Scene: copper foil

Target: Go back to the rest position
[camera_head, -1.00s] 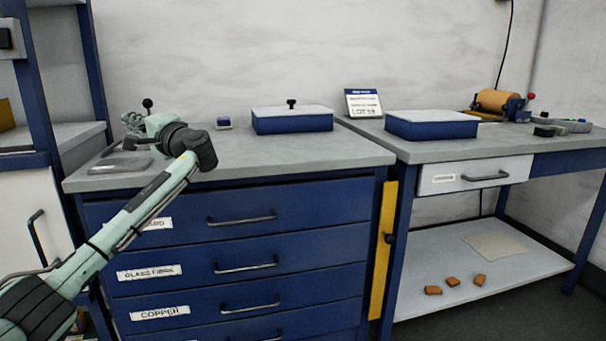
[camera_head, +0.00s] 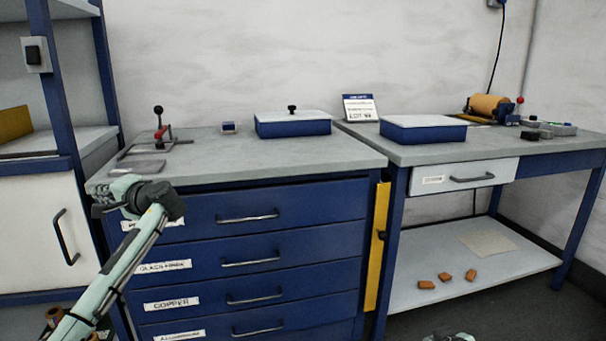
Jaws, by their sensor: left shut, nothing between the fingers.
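My left arm comes in from the lower left. Its gripper (camera_head: 108,202) is shut and empty, in front of the left end of the drawer cabinet (camera_head: 250,167), by the worktop's front edge. It is apart from the tools on the top. A small part of what looks like my right arm (camera_head: 449,338) shows at the bottom edge; its gripper is not in view.
The right bench carries another blue box (camera_head: 422,131) and a copper roll (camera_head: 488,105). Orange pieces (camera_head: 444,277) lie on its lower shelf. All drawers are shut.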

